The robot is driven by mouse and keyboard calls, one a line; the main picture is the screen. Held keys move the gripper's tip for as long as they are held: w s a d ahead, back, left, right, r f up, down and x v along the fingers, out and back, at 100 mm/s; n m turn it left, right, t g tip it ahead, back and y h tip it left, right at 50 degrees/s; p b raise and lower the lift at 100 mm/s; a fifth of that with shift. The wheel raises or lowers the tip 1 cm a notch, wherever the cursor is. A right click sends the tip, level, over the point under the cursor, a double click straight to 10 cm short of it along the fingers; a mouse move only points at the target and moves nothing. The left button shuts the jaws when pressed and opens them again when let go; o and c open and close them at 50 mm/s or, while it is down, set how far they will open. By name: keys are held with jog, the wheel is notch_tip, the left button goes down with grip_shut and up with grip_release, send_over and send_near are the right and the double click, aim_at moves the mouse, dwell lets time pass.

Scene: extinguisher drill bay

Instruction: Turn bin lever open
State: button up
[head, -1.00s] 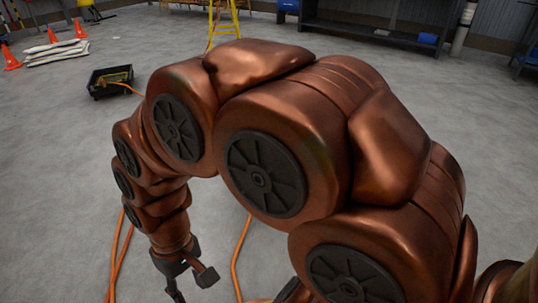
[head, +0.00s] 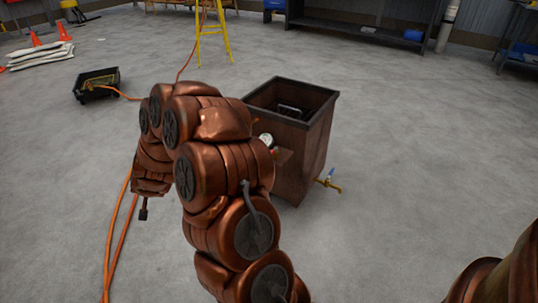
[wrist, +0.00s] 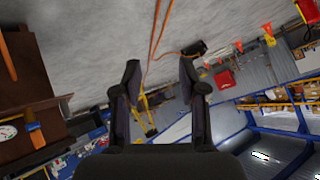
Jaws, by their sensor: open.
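A brown open-topped bin (head: 318,145) with a dark rim stands on the floor right of my arm in the head view. A small brass valve with a blue lever (head: 330,175) sticks out low on its right side. A round white gauge (head: 266,140) shows near its left side, partly behind my arm. In the wrist view, the bin (wrist: 28,75) fills the left edge, with the gauge (wrist: 8,132) and an orange-brown bar. I cannot tell what that bar is. My gripper (wrist: 160,78) is open and empty, apart from the bin, left of it in the head view (head: 143,210).
Orange hoses (head: 118,235) run along the floor at left to a black tray (head: 97,85). The floor right of the bin is clear.

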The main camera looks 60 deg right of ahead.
jog(key=s+d+f+m+g+h, duration=0.1)
jog(key=s+d+f+m+h, duration=0.15)
jog(key=d, duration=0.45)
jog(key=s+d+f+m+g+h, duration=0.1)
jog(key=d+f+h, duration=0.15)
jog(key=d, duration=0.45)
jog(key=s+d+f+m+g+h, duration=0.15)
jog(key=d+h, duration=0.25)
jog(key=d, duration=0.4)
jog(key=s+d+m+g+h, duration=0.3)
jog(key=s+d+g+h, duration=0.25)
jog(key=s+d, duration=0.85)
jog(key=shift+h, duration=0.25)
jog(key=shift+s+d+r+b, duration=0.1)
jog(key=shift+s+d+b, duration=0.1)
jog(key=shift+d, duration=0.65)
jog(key=shift+s+d+f+b, duration=0.1)
jog(key=shift+s+d, duration=0.15)
jog(key=shift+d, duration=0.65)
jog(key=shift+s+d+r+b, duration=0.1)
jog(key=shift+s+d+b, duration=0.1)
jog(key=shift+d, duration=0.65)
grip_shut()
